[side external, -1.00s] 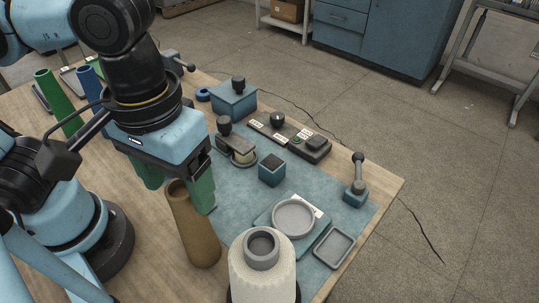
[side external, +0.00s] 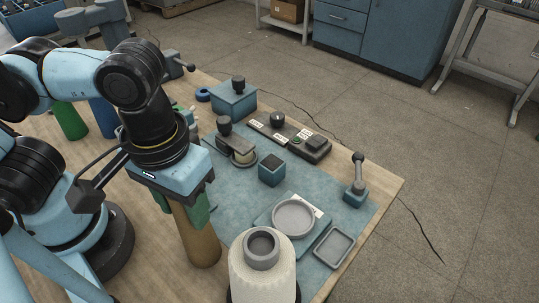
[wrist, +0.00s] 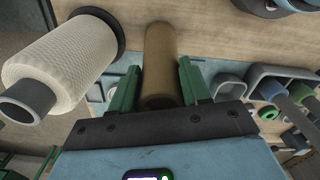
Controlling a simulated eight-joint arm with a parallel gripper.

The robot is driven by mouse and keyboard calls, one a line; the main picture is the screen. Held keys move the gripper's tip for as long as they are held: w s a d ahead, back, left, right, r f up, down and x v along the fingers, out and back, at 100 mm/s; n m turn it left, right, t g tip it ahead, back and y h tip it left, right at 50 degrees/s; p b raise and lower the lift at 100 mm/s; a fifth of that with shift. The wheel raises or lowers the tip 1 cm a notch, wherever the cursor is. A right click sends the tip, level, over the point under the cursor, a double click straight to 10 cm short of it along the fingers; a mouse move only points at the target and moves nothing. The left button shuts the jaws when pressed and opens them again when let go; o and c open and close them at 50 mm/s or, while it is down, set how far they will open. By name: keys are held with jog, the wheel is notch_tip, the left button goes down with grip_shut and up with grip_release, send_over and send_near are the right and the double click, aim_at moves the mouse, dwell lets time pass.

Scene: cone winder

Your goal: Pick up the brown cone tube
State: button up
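The brown cone tube (side external: 200,246) stands upright at the near edge of the table, left of the white yarn cone. My gripper (side external: 181,212) has come down over its upper part, with one green finger on each side. In the wrist view the tube (wrist: 161,60) runs between the two green fingertips of my gripper (wrist: 158,72). The fingers are open, with narrow gaps showing beside the tube near the tips. The tube's top is hidden by my gripper in the side view.
A white yarn cone (side external: 262,279) stands close to the right of the tube. A scale with a round dish (side external: 293,219), a small tray (side external: 334,247) and a blue block (side external: 272,170) lie on the mat. Green (side external: 70,121) and blue (side external: 104,117) tubes stand behind my arm.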

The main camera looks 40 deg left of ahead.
jog(key=c, duration=0.4)
jog(key=shift+c, duration=0.2)
jog(key=shift+r, duration=0.1)
notch_tip(320, 180, up, 16)
dwell(1.0)
